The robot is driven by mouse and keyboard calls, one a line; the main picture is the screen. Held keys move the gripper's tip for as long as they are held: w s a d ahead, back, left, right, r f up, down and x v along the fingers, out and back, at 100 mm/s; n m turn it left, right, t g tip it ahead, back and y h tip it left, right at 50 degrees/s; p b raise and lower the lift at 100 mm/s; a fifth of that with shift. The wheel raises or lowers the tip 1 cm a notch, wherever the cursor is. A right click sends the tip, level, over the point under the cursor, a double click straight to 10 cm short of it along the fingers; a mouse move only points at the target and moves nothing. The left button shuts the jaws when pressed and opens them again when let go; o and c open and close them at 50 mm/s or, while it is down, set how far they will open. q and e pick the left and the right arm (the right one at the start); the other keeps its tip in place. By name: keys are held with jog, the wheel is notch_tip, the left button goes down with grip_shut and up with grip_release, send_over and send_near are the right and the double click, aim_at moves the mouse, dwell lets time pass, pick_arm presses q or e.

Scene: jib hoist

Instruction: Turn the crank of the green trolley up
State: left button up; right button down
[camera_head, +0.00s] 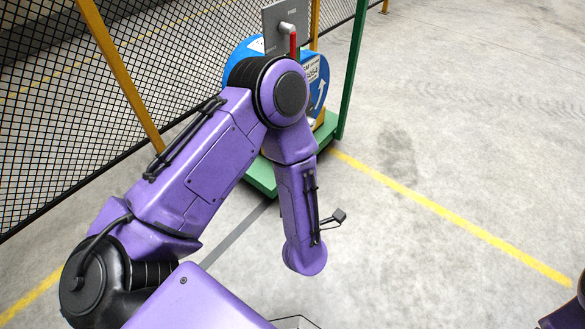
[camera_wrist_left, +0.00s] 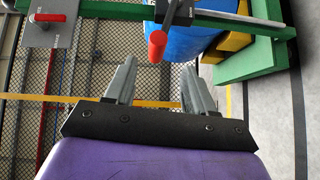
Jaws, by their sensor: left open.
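The green trolley (camera_head: 262,177) stands by the mesh fence in the head view, with a blue drum (camera_head: 318,88) on it. My left arm covers much of the drum and hides the crank there. In the left wrist view, the crank's red grip (camera_wrist_left: 157,46) sits on a dark crank arm (camera_wrist_left: 177,12) in front of the blue drum (camera_wrist_left: 205,30). My left gripper (camera_wrist_left: 158,75) is open, and its fingers point towards the red grip. The grip appears between and just beyond the fingertips; I cannot tell the exact gap. My right gripper is out of view.
A grey panel (camera_head: 275,22) with a red lever (camera_head: 293,45) stands above the drum. A yellow post (camera_head: 122,75) and mesh fence (camera_head: 40,110) are on the left. Open concrete floor with a yellow line (camera_head: 450,213) lies on the right.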

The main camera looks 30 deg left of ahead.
pick_arm(q)
jog(key=shift+n+y, duration=0.5)
jog(key=shift+n, duration=0.3)
jog(key=x, duration=1)
jog(key=shift+w+a, duration=0.2)
jog(key=shift+a, duration=0.05)
grip_shut()
